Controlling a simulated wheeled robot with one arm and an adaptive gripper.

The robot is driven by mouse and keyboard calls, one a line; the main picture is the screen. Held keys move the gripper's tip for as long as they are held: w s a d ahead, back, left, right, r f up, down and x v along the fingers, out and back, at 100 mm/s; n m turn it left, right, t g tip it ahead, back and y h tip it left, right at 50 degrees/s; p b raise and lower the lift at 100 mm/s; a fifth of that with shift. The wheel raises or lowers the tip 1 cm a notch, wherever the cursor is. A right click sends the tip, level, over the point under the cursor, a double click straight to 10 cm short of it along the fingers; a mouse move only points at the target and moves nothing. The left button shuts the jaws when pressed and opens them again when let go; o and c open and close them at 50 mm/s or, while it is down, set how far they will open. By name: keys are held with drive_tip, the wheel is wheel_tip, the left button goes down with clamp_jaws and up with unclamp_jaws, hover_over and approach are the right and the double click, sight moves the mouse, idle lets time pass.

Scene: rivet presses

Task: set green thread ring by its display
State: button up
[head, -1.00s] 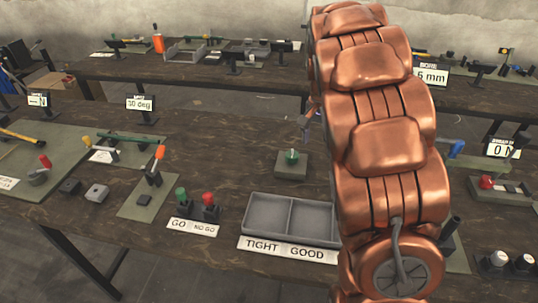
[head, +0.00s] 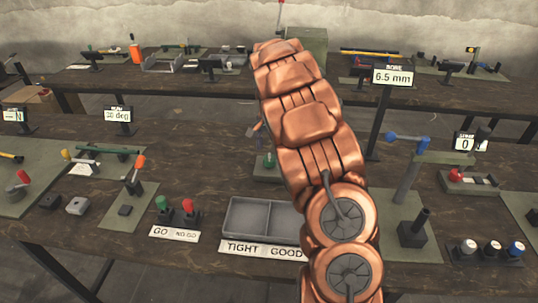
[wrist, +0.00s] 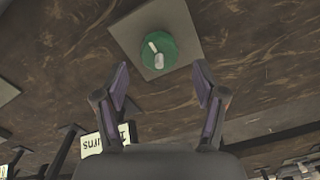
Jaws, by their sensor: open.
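The green thread ring (wrist: 158,50) is a round green piece with a pale grey stub on a square grey-green plate (wrist: 180,15). In the head view the ring (head: 269,161) shows just left of my arm, which covers part of its plate. My gripper (wrist: 160,80) is open and empty, its two fingers apart just short of the ring in the wrist view. In the head view only a bit of the gripper (head: 255,131) shows beside my arm. A white display reading "turns" (wrist: 103,141) appears upside down at the wrist view's lower left.
A grey two-part tray (head: 240,222) with a TIGHT/GOOD label stands in front of the ring. Green and red GO/NO GO gauges (head: 176,210) are to its left. A blue-handled stand (head: 407,180) and a 6.5 mm display (head: 393,76) are on the right.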

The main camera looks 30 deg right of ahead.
sight(270, 157)
drive_tip(key=shift+f+p, duration=0.4)
drive_tip(key=shift+f, duration=1.45)
drive_tip(key=shift+c, duration=0.2)
drive_tip(key=c, duration=1.1)
drive_tip(key=shift+f+b, duration=0.1)
drive_tip(key=shift+b, duration=0.2)
